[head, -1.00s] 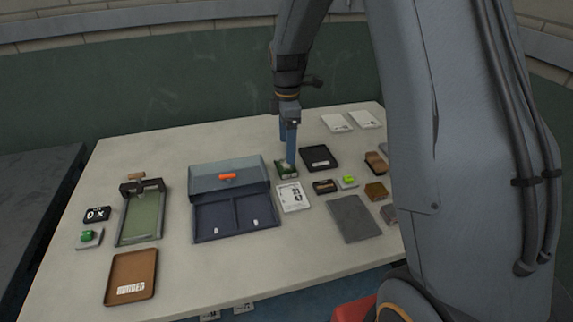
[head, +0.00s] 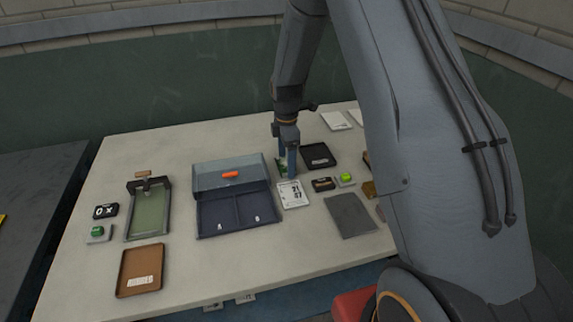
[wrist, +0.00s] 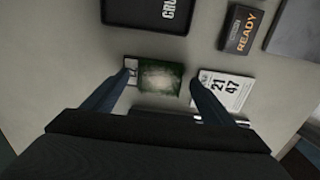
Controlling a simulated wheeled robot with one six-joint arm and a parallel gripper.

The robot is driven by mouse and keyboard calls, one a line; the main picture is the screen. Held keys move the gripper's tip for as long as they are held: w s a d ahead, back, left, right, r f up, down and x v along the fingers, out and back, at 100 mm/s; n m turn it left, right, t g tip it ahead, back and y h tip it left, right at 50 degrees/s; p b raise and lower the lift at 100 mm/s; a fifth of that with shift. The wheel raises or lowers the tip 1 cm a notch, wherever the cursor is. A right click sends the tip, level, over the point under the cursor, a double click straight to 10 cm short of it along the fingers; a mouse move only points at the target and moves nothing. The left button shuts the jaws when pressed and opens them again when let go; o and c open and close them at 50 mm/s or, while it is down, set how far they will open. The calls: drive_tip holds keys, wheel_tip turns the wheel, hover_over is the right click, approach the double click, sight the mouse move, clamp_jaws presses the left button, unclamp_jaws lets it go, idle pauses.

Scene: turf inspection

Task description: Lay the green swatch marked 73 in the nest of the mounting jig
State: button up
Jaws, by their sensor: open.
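The green swatch (wrist: 160,79) lies flat on the bench, with a white label at its left end in the wrist view; its number is not readable. My gripper (wrist: 162,76) is open, one finger at each end of the swatch, with nothing clamped. In the head view the fingers of my gripper (head: 287,170) are low at the bench and partly hide the swatch (head: 281,164). A grey frame with a green bed and a wooden-handled clamp (head: 149,214), seemingly the mounting jig, stands at the left; its bed looks empty.
A card reading 21 47 (wrist: 222,92) lies close by my right finger. A black tray (wrist: 146,18) and a READY box (wrist: 241,30) are near. The blue two-compartment case (head: 237,214) stands between swatch and jig. A brown tray (head: 140,270) is front left.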

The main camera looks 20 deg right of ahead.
drive_tip(key=c, duration=1.2)
